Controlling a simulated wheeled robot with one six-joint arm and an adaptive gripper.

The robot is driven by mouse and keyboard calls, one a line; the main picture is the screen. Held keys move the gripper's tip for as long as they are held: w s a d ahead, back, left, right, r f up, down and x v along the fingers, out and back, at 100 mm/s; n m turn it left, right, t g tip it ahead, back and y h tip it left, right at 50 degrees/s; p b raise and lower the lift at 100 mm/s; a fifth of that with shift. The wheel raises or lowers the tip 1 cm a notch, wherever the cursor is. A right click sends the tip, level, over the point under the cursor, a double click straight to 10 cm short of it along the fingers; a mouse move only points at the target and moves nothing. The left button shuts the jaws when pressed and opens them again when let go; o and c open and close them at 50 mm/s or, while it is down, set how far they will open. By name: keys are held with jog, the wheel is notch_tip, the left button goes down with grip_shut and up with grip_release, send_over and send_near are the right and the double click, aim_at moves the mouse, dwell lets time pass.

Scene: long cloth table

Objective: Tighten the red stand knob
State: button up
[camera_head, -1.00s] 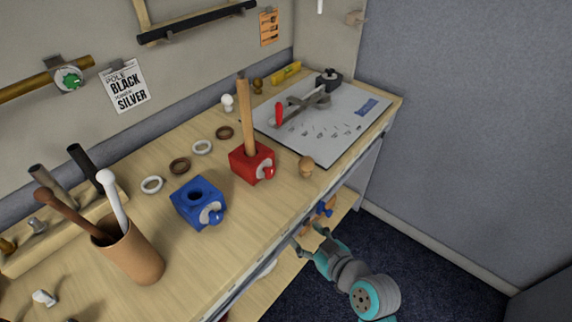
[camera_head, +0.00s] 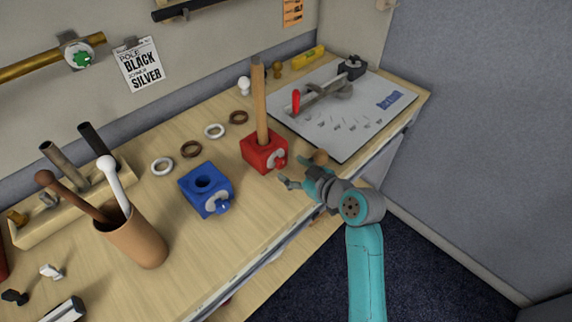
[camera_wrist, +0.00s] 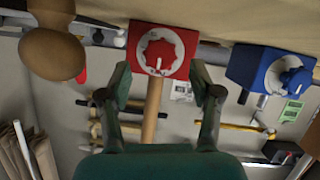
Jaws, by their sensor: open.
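The red stand (camera_head: 262,155) sits on the wooden table with a wooden pole (camera_head: 261,100) upright in it. Its red knob (camera_head: 281,162) is on the side facing my gripper. In the wrist view, which is upside down, the red knob (camera_wrist: 160,54) has a lobed shape on a pale dial with a white pointer mark. My gripper (camera_head: 288,182) is just in front of the red stand and apart from it. In the wrist view my gripper (camera_wrist: 163,88) is open and empty, its two fingers on either side of the pole, below the knob in the picture.
A blue stand (camera_head: 205,190) with a blue knob stands left of the red one. A round wooden knob (camera_head: 320,157) is partly behind my arm and looms large in the wrist view (camera_wrist: 52,45). A brown cup (camera_head: 133,240) of tools stands at left; a white board (camera_head: 350,125) lies at right.

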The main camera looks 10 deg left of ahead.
aim_at(283, 164)
jog(key=shift+x, duration=2)
jog(key=c, duration=1.1)
